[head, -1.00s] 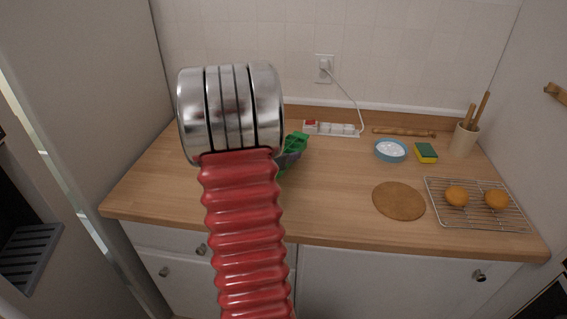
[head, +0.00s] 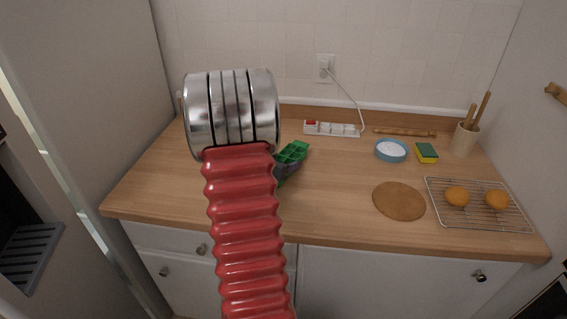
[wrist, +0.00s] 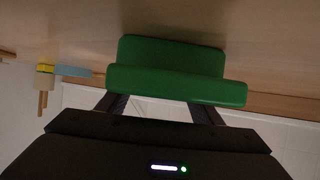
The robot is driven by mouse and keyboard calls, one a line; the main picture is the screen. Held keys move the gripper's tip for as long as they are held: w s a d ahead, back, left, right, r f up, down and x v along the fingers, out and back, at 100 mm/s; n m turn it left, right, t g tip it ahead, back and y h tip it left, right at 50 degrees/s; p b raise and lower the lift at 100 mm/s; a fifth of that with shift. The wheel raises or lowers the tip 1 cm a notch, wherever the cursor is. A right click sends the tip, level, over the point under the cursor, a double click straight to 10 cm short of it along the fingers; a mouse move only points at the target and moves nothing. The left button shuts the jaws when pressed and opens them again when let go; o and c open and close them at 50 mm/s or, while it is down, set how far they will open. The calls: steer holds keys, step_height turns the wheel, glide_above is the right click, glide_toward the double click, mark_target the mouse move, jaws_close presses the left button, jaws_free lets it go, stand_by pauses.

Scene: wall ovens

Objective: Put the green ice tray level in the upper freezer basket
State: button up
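The green ice tray (head: 291,153) shows in the head view just right of my metal wrist, partly hidden by my red arm. It is tilted, and some of its compartments face the camera. In the wrist view the tray (wrist: 178,72) lies across the fingers of my gripper (wrist: 160,102), which run up to its edge; their tips are hidden by it. My gripper (head: 288,168) appears shut on the tray and holds it over the counter. A dark grey slatted basket or shelf (head: 30,250) shows at the left edge; whether it is the upper freezer basket I cannot tell.
The wooden counter (head: 335,190) is bare in the middle. A power strip (head: 332,129), blue bowl (head: 391,150), sponge (head: 426,152), round brown mat (head: 398,201) and wire rack (head: 468,221) with two orange-brown round items stand to the right. A tall grey panel (head: 105,100) rises at left.

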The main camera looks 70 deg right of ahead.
steer(key=o, duration=0.4)
steer(key=shift+r, duration=0.15)
steer(key=v, duration=1.2)
stand_by(0.7)
